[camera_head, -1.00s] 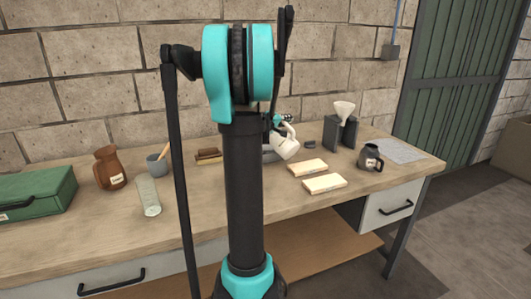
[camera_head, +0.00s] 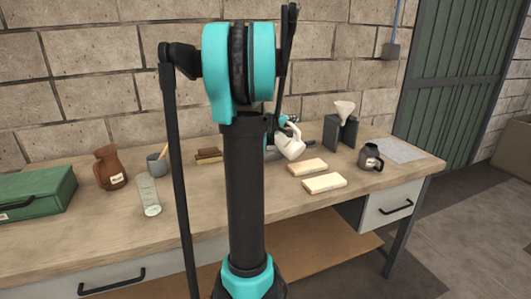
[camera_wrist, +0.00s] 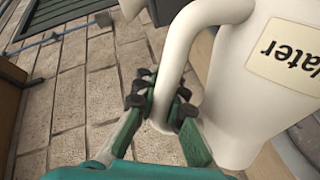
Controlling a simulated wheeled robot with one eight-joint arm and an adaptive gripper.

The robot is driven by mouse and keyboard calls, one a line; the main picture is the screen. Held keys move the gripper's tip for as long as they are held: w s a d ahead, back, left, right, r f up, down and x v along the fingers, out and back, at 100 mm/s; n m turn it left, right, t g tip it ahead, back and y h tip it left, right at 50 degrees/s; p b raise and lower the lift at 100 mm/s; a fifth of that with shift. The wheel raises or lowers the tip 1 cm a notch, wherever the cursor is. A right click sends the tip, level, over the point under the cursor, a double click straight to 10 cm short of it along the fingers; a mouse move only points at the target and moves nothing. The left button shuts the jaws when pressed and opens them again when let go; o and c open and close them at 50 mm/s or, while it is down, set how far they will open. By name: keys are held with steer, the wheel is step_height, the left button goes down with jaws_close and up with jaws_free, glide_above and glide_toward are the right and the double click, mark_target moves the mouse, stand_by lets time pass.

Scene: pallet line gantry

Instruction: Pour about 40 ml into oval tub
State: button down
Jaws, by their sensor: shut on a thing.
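My gripper (camera_wrist: 160,98) is shut on the handle of a white jug (camera_wrist: 235,90) with a label reading "Water", partly cut off. In the head view the jug (camera_head: 290,146) is tilted and held above the back of the bench, just right of my arm. A grey vessel, perhaps the oval tub (camera_head: 270,154), shows in part beside and below the jug; my arm hides most of it. A grey rounded edge also shows at the lower right of the wrist view. No stream of liquid is visible, and the jug's contents are hidden.
The wooden bench (camera_head: 225,205) carries two pale blocks (camera_head: 324,182), a dark pot (camera_head: 370,158) and a dark stand with a white funnel (camera_head: 344,110) at right.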

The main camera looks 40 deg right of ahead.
steer(key=shift+s+a, duration=0.1)
steer(key=shift+s, duration=0.4)
steer(key=shift+f+p, duration=0.15)
steer(key=shift+p, duration=0.3)
stand_by(0.5)
